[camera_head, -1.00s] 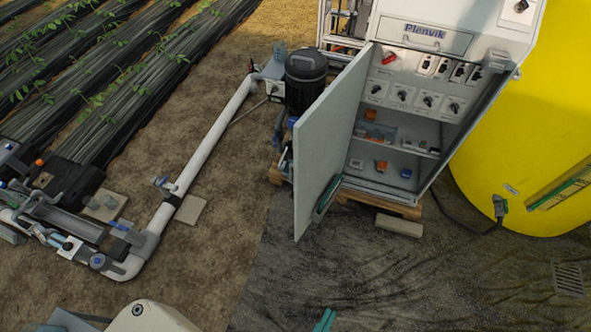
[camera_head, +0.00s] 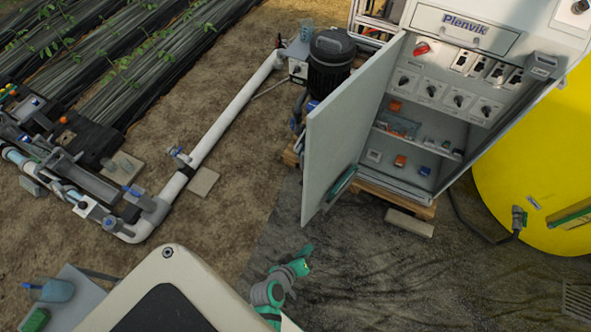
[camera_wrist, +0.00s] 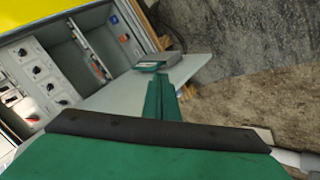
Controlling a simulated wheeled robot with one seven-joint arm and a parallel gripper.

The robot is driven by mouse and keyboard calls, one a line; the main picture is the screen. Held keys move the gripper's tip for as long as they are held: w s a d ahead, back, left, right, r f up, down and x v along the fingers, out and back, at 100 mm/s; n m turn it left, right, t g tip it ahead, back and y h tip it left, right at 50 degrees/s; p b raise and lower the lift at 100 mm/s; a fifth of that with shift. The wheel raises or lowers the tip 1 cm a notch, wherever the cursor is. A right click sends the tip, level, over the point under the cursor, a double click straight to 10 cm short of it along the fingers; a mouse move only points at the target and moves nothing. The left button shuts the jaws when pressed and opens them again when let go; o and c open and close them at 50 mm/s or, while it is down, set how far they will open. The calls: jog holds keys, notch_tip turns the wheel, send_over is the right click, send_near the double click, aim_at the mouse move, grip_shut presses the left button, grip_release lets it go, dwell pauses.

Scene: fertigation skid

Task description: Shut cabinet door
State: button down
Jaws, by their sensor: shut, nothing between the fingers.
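The cabinet (camera_head: 540,50) is a grey box labelled Plenvik at the upper right.
Inside the cabinet are shelves with small orange and blue parts (camera_head: 400,160). A yellow tank (camera_head: 535,160) stands right of it. A black-topped pump (camera_head: 330,65) is behind the door. A white pipe (camera_head: 225,110) runs at left. Ground before the cabinet is largely clear.

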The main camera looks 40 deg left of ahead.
jog(key=w+a+r+n+t+h, duration=0.35)
jog(key=w+a, duration=0.35)
jog(key=a, duration=0.4)
jog(key=s+a+r+t+h, duration=0.2)
jog(key=a+r+t, duration=0.2)
jog(key=a+r, duration=0.9)
jog(key=w+d, duration=0.7)
jog(key=w, duration=0.2)
jog(key=shift+w+r, duration=0.4)
jog(key=shift+r, duration=0.05)
jog(key=shift+d+m, duration=0.1)
jog(key=shift+m, duration=0.15)
jog(key=shift+d, duration=0.1)
